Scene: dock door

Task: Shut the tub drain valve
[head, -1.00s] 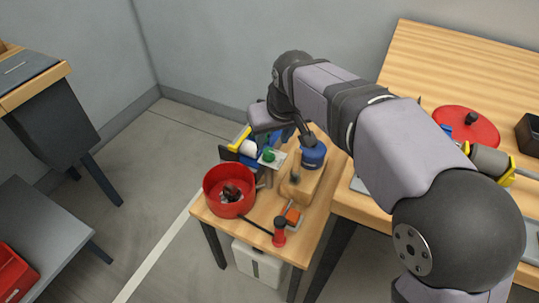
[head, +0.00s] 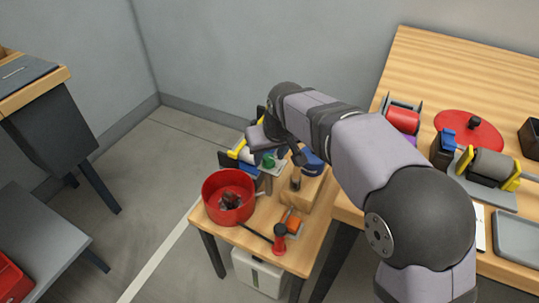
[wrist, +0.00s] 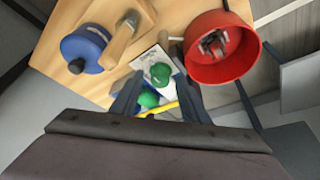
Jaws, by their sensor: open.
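A red round tub (head: 229,197) stands at the left of the small wooden table, with dark bits inside. It also shows at the upper right of the wrist view (wrist: 219,62), with a short grey stub (wrist: 174,38) on its near side. A green knob (wrist: 160,73) sits on a white plate beside the tub; it also shows in the head view (head: 269,161). My gripper (wrist: 159,86) is open and empty, its fingers on either side of the knob area; contact is unclear. A second green piece (wrist: 148,98) and a yellow bar (wrist: 158,108) show between the fingers. I cannot tell which part is the drain valve.
A blue round part (wrist: 84,49) and a wooden block with a handle (wrist: 120,42) stand close to the fingers. A larger wooden bench (head: 450,75) with several objects is at the right.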

